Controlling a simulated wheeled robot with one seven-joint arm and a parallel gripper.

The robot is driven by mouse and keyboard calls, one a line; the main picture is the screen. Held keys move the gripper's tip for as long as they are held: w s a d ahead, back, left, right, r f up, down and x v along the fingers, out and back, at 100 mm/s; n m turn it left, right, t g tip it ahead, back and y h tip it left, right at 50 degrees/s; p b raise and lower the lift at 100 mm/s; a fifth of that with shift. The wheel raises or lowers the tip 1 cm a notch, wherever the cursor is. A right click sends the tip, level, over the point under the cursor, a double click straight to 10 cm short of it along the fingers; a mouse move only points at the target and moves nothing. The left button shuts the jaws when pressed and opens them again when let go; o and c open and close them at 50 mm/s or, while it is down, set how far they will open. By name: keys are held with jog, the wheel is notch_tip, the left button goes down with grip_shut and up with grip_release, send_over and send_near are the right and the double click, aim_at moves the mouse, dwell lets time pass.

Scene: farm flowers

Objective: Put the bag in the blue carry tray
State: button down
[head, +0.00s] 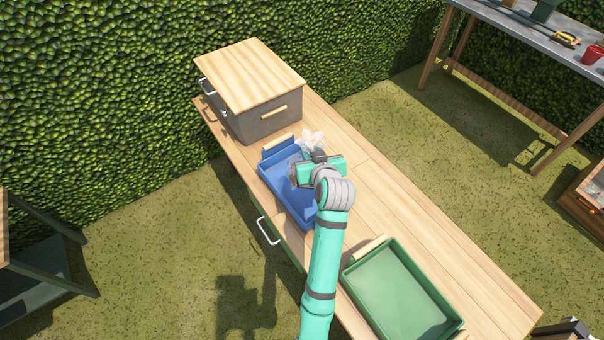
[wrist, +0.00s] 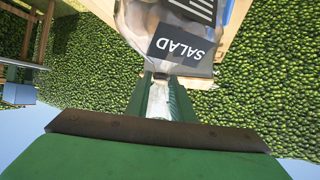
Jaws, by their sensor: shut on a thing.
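The bag is clear plastic with a dark label reading SALAD, and fills the top middle of the wrist view (wrist: 182,42). In the head view its pale top (head: 312,138) shows just beyond my gripper (head: 318,158). My gripper is shut on the bag; in the wrist view its jaws (wrist: 163,88) pinch a whitish part of it. The blue carry tray (head: 282,203) stands on the wooden bench, below and left of my gripper in the head view. My gripper and arm hide part of the tray's right side. I cannot tell the bag's height over it.
A green tray (head: 392,290) stands on the near right of the bench (head: 400,215). A grey box with a wooden lid (head: 250,78) stands at the far end. The bench between the trays and along its right side is clear. A hedge (head: 110,90) runs behind.

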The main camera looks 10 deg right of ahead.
jog(key=x, duration=0.3)
jog(key=shift+s+a+f, duration=0.1)
jog(key=shift+a+f, duration=0.1)
jog(key=shift+f, duration=0.05)
jog(key=f, duration=0.4)
jog(key=shift+s+d+f, duration=0.1)
jog(key=shift+s+f, duration=0.15)
jog(key=shift+f, duration=0.15)
jog(key=shift+s+d+f, duration=0.15)
jog(key=shift+d+f, duration=0.2)
jog(key=shift+f, duration=0.1)
jog(key=shift+a+f, duration=0.15)
jog(key=shift+f, duration=0.7)
jog(key=shift+a+f, duration=0.15)
jog(key=shift+f, duration=0.8)
jog(key=shift+f, duration=0.1)
jog(key=c, duration=1.5)
grip_release()
jog(key=shift+f, duration=0.1)
